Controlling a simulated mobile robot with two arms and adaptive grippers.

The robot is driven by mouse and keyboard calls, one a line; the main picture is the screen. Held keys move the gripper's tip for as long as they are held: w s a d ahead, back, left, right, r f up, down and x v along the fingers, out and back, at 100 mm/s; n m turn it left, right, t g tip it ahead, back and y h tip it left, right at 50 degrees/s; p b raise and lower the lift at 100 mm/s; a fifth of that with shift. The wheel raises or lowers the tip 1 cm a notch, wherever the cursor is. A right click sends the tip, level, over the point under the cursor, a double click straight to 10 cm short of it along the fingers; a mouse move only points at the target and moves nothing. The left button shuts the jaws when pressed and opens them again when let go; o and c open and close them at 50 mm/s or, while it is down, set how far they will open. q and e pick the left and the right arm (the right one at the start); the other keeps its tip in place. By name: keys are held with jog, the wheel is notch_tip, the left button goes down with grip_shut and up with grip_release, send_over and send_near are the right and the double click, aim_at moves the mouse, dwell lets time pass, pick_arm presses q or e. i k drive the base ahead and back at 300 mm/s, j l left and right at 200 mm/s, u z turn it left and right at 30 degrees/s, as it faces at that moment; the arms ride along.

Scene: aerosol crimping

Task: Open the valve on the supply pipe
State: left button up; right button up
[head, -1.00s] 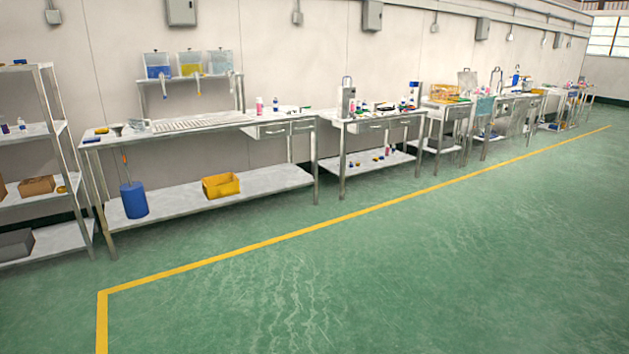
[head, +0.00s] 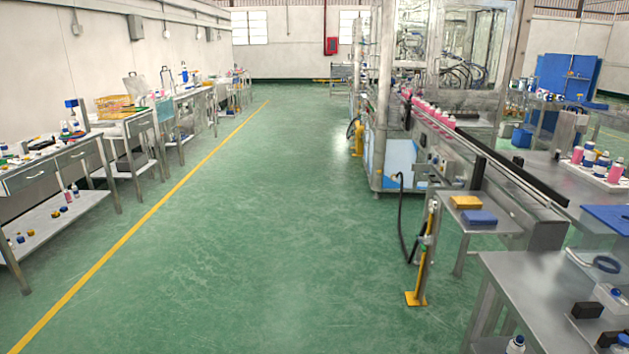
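A slim upright post (head: 424,255) with a yellow foot and yellow upper part stands on the floor right of centre. A small fitting (head: 427,239) sits partway up it, with a black hose (head: 401,220) looping beside it. This may be the supply pipe and its valve, but the fitting is too small to tell whether it is a valve or how it is set. A second yellow upright piece (head: 358,137) stands farther back, beside the machine. Neither of my grippers is in view.
The enclosed machine (head: 398,165) and its conveyor (head: 490,155) with pink bottles stand right of centre. A small stand (head: 487,228) holds yellow and blue blocks. A steel table (head: 530,290) is front right. Benches (head: 60,165) line the left wall. The green aisle (head: 260,220) between is clear.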

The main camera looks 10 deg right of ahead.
aim_at(419, 240)
jog(key=i+j+z, duration=0.15)
jog(key=i+z, duration=0.35)
jog(key=i+j+z, duration=0.3)
jog(key=z, duration=0.2)
jog(key=i+j+z, duration=0.5)
jog(key=i+u, duration=0.15)
jog(key=i, duration=0.65)
